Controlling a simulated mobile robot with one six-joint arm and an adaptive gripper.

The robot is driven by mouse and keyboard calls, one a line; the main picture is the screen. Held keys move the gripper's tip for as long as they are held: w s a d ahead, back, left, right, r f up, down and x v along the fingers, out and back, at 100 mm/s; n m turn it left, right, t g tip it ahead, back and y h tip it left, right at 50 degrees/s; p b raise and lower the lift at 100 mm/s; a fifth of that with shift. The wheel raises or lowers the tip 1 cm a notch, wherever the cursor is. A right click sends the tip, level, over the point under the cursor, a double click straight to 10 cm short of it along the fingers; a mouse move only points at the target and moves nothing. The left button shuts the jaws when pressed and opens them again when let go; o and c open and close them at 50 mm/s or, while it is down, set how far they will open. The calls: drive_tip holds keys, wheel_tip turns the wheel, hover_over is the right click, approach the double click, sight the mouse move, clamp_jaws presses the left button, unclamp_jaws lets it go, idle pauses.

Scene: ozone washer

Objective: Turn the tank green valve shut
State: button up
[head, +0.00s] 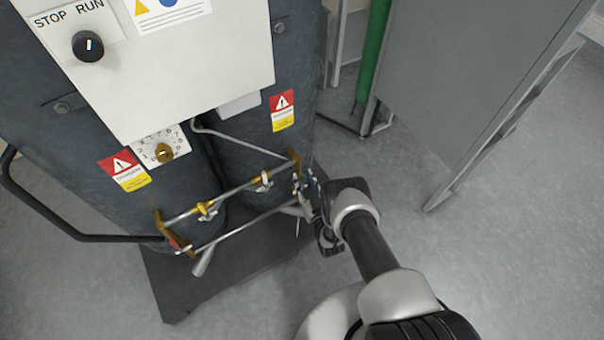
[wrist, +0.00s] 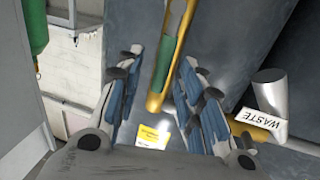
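In the wrist view, the green valve handle (wrist: 165,60) is a narrow green grip lying along a brass-coloured pipe piece (wrist: 183,20). My gripper (wrist: 159,66) is open, with one blue-padded finger on each side of the handle. A gap shows between the handle and each finger, and I cannot tell how deep it sits between them. In the head view, my gripper (head: 307,188) is at the right end of the brass and steel pipes, low in front of the dark tanks (head: 225,90). There my gripper and wrist mostly hide the green handle.
A white pipe end tagged WASTE (wrist: 262,125) is right of my fingers. A yellow label (wrist: 152,137) shows between them. A yellow-handled valve (head: 206,210) is on the pipes to the left. A grey panel (head: 465,75) stands at right, with free floor (head: 500,250) before it.

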drive_tip(key=shift+c, duration=0.6)
clamp_jaws()
